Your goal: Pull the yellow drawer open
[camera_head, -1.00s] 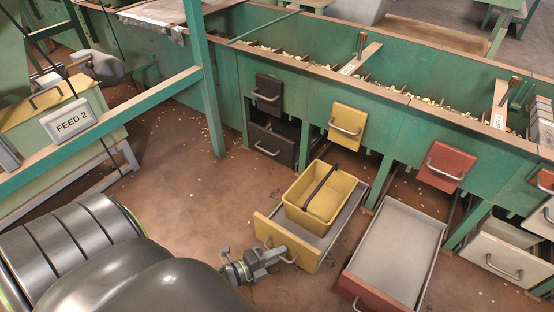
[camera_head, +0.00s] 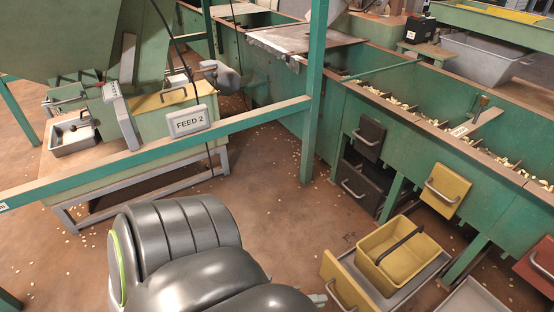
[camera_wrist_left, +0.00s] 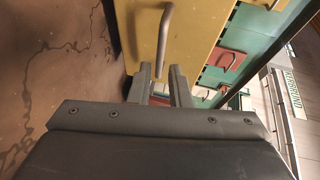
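The lower yellow-fronted drawer (camera_head: 335,277) stands pulled out at the bottom right of the head view, with a yellow bin with a dark handle (camera_head: 378,268) in its grey tray. Its front and bar handle (camera_wrist_left: 164,40) show in the left wrist view. My left gripper (camera_head: 318,299) is mostly hidden behind my arm in the head view, its tip just left of the drawer front. In the wrist view my left gripper (camera_wrist_left: 161,72) has its fingers apart, with the handle's near end between or just beyond the tips; contact cannot be told. My right gripper is not in view.
A closed upper yellow drawer (camera_head: 446,190) and dark drawers (camera_head: 362,188) sit in the green hopper bank. A green post (camera_head: 312,95) and rail cross in front of the FEED 2 station (camera_head: 190,122). A grey tray (camera_head: 472,300) lies right of the open drawer.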

